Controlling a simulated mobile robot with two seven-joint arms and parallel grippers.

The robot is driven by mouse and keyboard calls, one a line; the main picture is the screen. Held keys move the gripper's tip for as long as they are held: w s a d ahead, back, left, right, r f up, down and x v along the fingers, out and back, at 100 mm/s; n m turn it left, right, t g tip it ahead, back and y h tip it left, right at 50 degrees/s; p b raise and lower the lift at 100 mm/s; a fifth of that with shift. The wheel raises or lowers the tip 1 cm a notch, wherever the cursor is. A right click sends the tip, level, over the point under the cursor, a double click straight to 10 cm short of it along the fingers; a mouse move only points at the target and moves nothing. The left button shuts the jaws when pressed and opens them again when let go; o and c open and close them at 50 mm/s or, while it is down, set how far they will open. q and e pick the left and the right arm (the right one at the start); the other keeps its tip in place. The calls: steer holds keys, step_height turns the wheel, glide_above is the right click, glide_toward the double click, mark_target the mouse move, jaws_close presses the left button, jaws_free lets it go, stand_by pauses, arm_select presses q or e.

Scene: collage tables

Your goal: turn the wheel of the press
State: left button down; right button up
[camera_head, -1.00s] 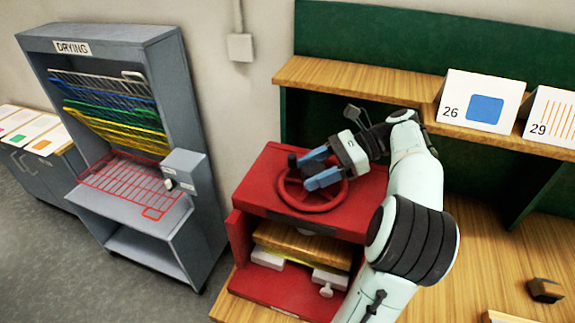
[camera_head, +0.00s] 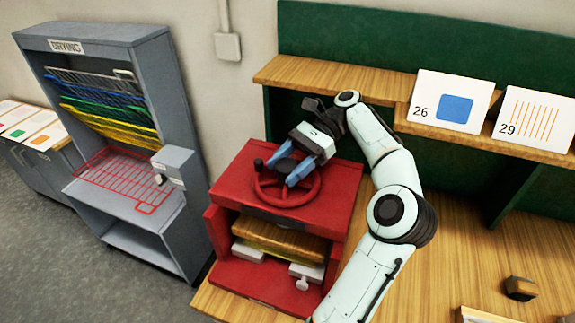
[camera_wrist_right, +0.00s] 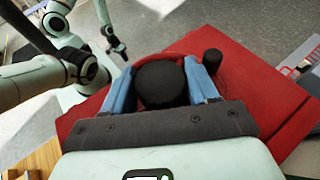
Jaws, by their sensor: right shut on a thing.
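The red press (camera_head: 335,200) stands on the wooden bench, with its red wheel (camera_head: 300,199) lying flat on top. A small black knob (camera_head: 258,164) rises from the wheel's far-left rim; it also shows in the right wrist view (camera_wrist_right: 212,60). My right gripper (camera_head: 280,172) reaches down over the wheel. In the right wrist view its blue fingers are closed on both sides of the wheel's round black hub (camera_wrist_right: 160,85); the knob is outside them. My left gripper is outside the head view; a small, unclear end of an arm (camera_wrist_right: 118,48) shows in the wrist view.
A wooden board (camera_head: 283,238) lies inside the press opening. The grey drying rack (camera_head: 160,80) stands to the left, across a floor gap. A shelf (camera_head: 340,83) with cards 26 and 29 runs behind the press. A dark block (camera_head: 520,288) sits on the bench at right.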

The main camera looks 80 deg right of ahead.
stand_by(0.3)
steer(key=o, duration=1.4)
steer(key=shift+m, duration=0.3)
